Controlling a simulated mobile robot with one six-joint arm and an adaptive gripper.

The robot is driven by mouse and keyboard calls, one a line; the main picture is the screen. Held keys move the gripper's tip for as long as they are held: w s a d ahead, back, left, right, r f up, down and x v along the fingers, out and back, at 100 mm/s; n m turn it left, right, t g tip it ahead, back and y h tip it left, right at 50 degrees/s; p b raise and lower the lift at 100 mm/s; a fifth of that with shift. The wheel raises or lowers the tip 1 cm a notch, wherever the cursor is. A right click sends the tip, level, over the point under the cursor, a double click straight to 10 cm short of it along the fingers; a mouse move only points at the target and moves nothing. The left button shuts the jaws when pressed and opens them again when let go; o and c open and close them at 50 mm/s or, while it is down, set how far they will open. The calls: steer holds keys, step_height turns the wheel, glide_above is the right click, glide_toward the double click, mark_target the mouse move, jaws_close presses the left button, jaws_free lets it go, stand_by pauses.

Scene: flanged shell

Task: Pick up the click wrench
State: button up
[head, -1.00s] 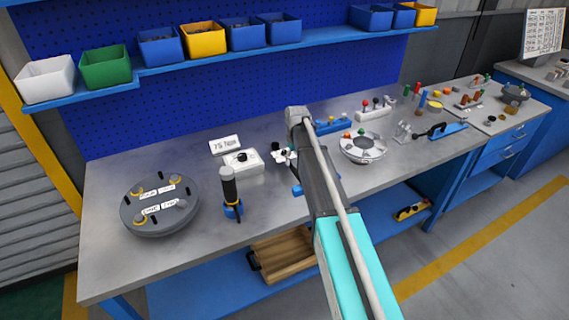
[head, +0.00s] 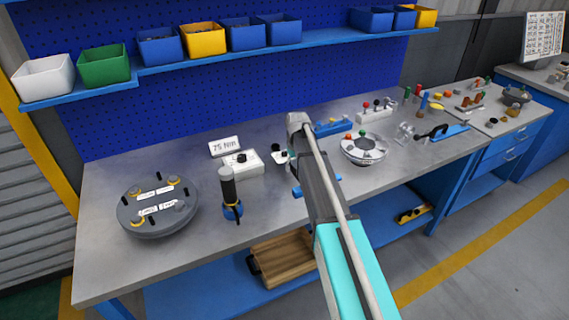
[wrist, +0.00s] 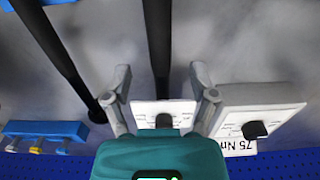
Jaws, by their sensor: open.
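A black rod (wrist: 157,40) runs down from the top of the wrist view, in line with the gap between my fingers. A second black rod (wrist: 55,45) slants at the left and has a rounded end. Either may be the click wrench; I cannot tell for sure. My gripper (wrist: 162,80) is open, with one finger on each side of the middle rod's line. Contact is not visible. In the head view my own arm hides the gripper and the rods. A black-handled tool (head: 228,187) with a blue base stands upright at the left.
A white box with a black knob (head: 240,164) stands by a "75 Nm" sign (head: 225,146). Another white box (wrist: 150,112) lies beyond my fingers. A grey disc fixture (head: 155,222) is at the left, a round silver fixture (head: 363,151) at the right. The bench front is clear.

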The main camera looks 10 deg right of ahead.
mark_target(295, 170)
steer(key=shift+f+b, duration=1.45)
steer(key=shift+f, duration=0.35)
steer(key=shift+c, duration=0.2)
jaws_close()
